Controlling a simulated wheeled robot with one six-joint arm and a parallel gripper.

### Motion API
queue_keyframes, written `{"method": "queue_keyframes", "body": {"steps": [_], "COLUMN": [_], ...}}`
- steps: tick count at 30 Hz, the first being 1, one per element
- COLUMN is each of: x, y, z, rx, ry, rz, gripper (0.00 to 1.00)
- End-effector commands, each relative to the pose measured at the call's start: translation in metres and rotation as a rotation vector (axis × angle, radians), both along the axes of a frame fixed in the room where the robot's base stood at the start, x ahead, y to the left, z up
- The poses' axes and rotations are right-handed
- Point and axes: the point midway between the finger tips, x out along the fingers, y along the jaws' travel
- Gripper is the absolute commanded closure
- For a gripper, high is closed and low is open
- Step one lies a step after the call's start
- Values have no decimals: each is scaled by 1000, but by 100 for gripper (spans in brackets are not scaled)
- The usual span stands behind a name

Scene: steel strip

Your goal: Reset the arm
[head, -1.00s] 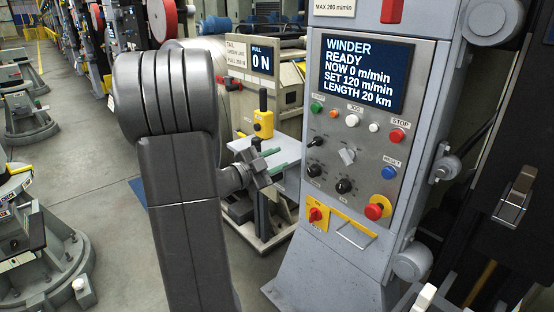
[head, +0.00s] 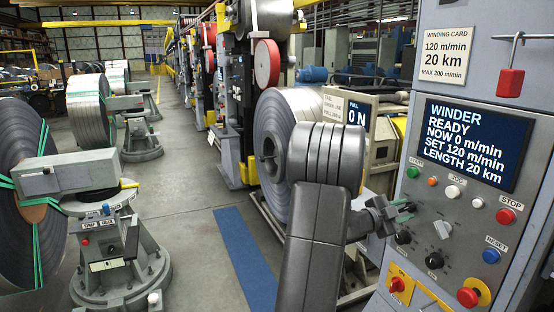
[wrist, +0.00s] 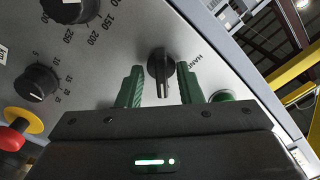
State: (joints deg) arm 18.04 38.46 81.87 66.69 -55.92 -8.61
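My gripper (head: 405,212) is in front of the left edge of the winder's control panel (head: 412,190) in the head view. In the wrist view my gripper (wrist: 160,88) is open, its two green fingers apart. A black selector knob (wrist: 160,75) with the word HAND beside it shows between the fingers. I cannot tell whether they touch it. My grey arm hides part of the steel coil behind it. The panel screen (head: 470,145) reads WINDER READY, NOW 0 m/min, SET 120 m/min, LENGTH 20 km.
A red STOP button (head: 505,216), a blue RESET button (head: 491,256) and a red mushroom button (head: 468,297) sit on the panel. A large steel coil (head: 275,125) stands behind my arm. A grey stand (head: 115,245) is at the left. Open floor (head: 195,260) lies between.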

Motion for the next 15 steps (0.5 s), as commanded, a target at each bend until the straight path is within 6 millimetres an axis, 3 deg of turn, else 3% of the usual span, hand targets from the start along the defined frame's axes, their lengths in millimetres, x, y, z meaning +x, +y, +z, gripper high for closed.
{"method": "queue_keyframes", "body": {"steps": [15], "x": [0], "y": [1], "z": [1], "rx": [-20], "ry": [49], "rz": [1], "gripper": [67]}}
